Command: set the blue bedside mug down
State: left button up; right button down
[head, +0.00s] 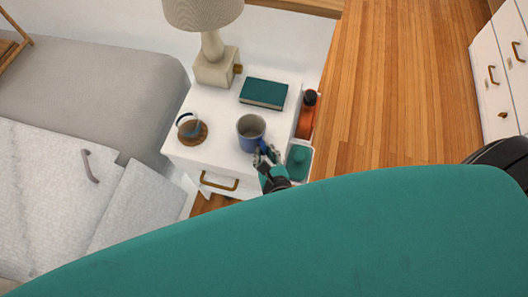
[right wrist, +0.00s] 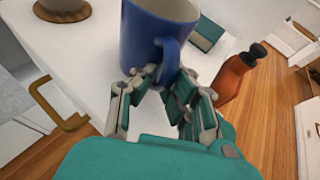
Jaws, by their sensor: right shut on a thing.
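The blue mug (head: 250,140) is upright at the front right part of the white nightstand top (head: 218,105). Its pale inside shows and looks empty. In the right wrist view the mug (right wrist: 142,38) fills the upper middle, with its handle toward me. My right gripper (head: 265,158) reaches in from the front, and its fingers (right wrist: 160,82) are shut on the mug's handle. I cannot tell whether the mug's base touches the top or hangs just above it. My left gripper is not in view.
A glass vessel (head: 185,124) stands on a round wooden coaster (head: 201,138) to the left. A teal book (head: 263,93) and a lamp (head: 214,65) are behind. An orange bottle (head: 306,118) stands right of the nightstand. Bare top lies between coaster and mug.

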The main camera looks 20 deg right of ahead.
jog(key=c, duration=1.4)
grip_release()
jog(key=v, duration=1.2)
jog(key=shift+r, duration=0.1)
